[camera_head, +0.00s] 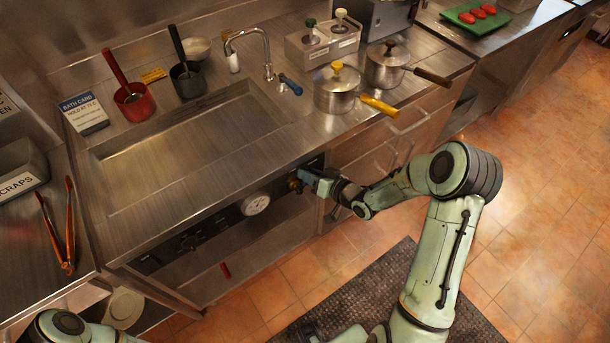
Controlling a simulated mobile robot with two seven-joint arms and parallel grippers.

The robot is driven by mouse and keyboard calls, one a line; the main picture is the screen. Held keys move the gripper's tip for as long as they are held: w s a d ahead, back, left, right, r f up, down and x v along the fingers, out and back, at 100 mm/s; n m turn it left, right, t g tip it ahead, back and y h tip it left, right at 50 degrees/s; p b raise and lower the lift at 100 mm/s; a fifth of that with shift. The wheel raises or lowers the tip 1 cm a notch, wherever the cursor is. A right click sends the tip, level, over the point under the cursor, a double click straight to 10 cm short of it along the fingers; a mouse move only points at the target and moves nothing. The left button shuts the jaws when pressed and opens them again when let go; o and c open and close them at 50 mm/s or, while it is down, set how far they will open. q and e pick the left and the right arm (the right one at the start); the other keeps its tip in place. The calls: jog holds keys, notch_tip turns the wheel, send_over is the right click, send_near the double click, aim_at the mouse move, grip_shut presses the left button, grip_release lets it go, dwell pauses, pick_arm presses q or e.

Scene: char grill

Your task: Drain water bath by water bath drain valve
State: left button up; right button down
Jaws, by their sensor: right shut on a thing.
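The water bath (100,160) is a sunken rectangular steel basin in the counter. I cannot tell whether water stands in it. Its front panel carries a round white dial (256,203) and dark controls. My right gripper (303,180) is at the right end of this panel, shut on a small brass-coloured fitting (293,184) that it partly hides. A short red handle (226,270) shows lower on the front, apart from the gripper. I cannot tell for sure which of the two is the drain valve. My left arm shows at the lower left, its gripper out of view.
A tap (265,50) with a blue lever stands behind the basin. Two lidded pots (336,98) stand to its right, handles toward the front edge. Orange tongs (55,235) lie at left. Floor in front has a dark mat.

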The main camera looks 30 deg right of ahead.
jog(key=shift+d+f+m+y+p, duration=0.35)
jog(key=shift+d+m, duration=0.25)
jog(key=shift+m, duration=0.2)
pick_arm(q)
jog(key=shift+s+f+b, duration=0.4)
jog(key=shift+f+b, duration=0.45)
jog(key=shift+b, duration=0.35)
pick_arm(e)
notch_tip(320, 180, down, 6)
jog(key=d+m+t+y, duration=0.2)
jog(key=m+y, duration=0.1)
jog(key=m, duration=0.5)
jog(key=shift+d+r, duration=0.15)
jog(key=shift+d, duration=0.05)
jog(key=shift+w+y, duration=0.1)
jog(key=shift+y, duration=0.15)
jog(key=c, duration=1)
grip_release()
jog(key=shift+o, duration=0.2)
pick_arm(q)
jog(key=shift+s+f+b, duration=0.3)
jog(key=shift+f+b, duration=0.4)
jog(key=shift+f, duration=0.05)
pick_arm(e)
jog(key=v, duration=1.3)
jog(key=shift+f, duration=0.2)
